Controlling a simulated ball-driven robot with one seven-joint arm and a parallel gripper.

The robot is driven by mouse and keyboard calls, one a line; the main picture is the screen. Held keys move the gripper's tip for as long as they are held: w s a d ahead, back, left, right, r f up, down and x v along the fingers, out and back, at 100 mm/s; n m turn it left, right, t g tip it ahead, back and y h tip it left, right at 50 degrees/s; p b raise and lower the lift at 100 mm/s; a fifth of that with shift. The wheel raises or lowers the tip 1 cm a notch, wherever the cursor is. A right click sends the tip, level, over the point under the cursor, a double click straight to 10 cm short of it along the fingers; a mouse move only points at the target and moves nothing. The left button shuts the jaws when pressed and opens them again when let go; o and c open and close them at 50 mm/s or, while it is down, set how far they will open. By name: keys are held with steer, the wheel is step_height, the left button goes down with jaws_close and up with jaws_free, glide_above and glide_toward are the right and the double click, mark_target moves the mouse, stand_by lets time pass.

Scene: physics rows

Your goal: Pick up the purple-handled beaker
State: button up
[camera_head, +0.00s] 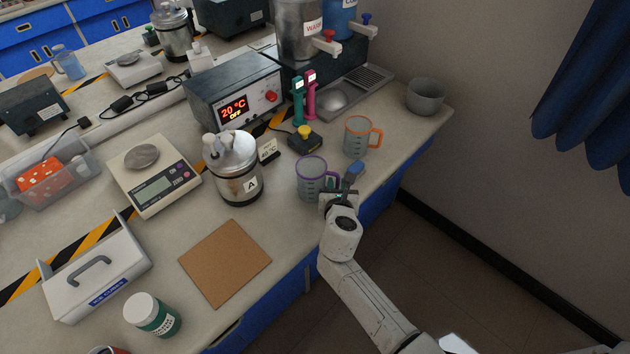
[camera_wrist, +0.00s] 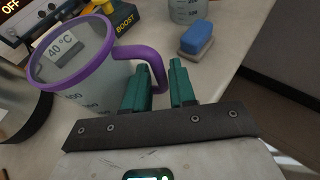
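The purple-handled beaker (camera_head: 311,178) is a clear cup with a purple rim and handle. It stands upright near the counter's front edge, and in the wrist view the beaker (camera_wrist: 85,75) is at upper left with its handle toward me. My gripper (camera_head: 338,197) is at the handle, right of the beaker. The fingertips' exact contact is partly hidden.
An orange-handled beaker (camera_head: 357,138) stands just behind. A blue-topped sponge-like block (camera_head: 352,173) lies beside my gripper. A steel vessel marked A (camera_head: 236,170) is to the left, with a brown board (camera_head: 225,262) in front. A yellow-button box (camera_head: 304,138) is behind.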

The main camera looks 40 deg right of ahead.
steer(key=shift+w+d+f, duration=0.2)
steer(key=shift+w+d, duration=0.05)
steer(key=shift+w, duration=0.05)
jaws_close()
steer(key=shift+r, duration=0.15)
stand_by(0.3)
